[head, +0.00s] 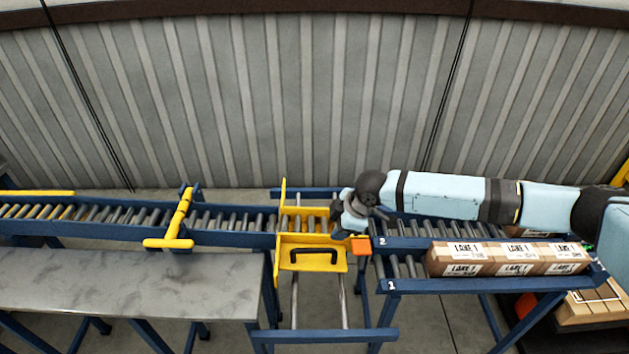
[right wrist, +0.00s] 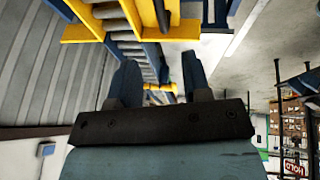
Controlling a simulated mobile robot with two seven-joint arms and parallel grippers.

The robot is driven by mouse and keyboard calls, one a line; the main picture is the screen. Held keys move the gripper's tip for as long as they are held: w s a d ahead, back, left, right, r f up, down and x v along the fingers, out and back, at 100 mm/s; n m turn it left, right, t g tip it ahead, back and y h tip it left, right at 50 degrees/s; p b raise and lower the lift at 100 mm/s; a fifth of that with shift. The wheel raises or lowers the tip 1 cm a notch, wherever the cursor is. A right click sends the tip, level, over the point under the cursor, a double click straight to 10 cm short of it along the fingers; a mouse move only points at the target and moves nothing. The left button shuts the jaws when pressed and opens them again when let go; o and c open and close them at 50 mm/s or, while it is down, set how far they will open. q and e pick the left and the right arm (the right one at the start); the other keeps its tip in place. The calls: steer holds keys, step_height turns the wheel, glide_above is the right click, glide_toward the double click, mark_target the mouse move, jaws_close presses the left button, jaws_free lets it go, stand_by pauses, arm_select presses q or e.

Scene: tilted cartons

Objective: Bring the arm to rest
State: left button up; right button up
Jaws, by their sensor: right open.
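My right arm comes in from the right in the head view and reaches across above the roller lanes. My right gripper (head: 343,214) is over the right side of the yellow transfer carriage (head: 312,262), near the inner end of lane 2. In the right wrist view its two dark fingers (right wrist: 160,80) stand apart with nothing held between them. In the head view the fingertips are small and partly hidden against the carriage, so I cannot tell whether they touch it. My left gripper is in neither view.
Brown cartons (head: 466,258) labelled LANE 1 stand in a row on lane 1. Another carton (head: 526,231) sits partly hidden on lane 2. A yellow stop (head: 178,222) crosses the left conveyor (head: 233,219). The grey table (head: 130,286) at the front left is bare.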

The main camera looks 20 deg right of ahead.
steer(key=s+a+f+m+t+y+p, duration=0.3)
steer(key=s+a+m+t+y+p, duration=0.15)
steer(key=s+a, duration=1.1)
steer(key=s+d+f+m+t+h+p, duration=0.1)
steer(key=s+d+m+h, duration=0.1)
steer(key=s+d+m, duration=0.2)
steer(key=s+d+f+m+t+h, duration=0.2)
steer(key=s+d+m+h, duration=0.1)
steer(key=s+d, duration=0.5)
steer(key=shift+s+d+f+m+p, duration=0.3)
steer(key=shift+s+m+p, duration=0.1)
steer(key=shift+s, duration=0.35)
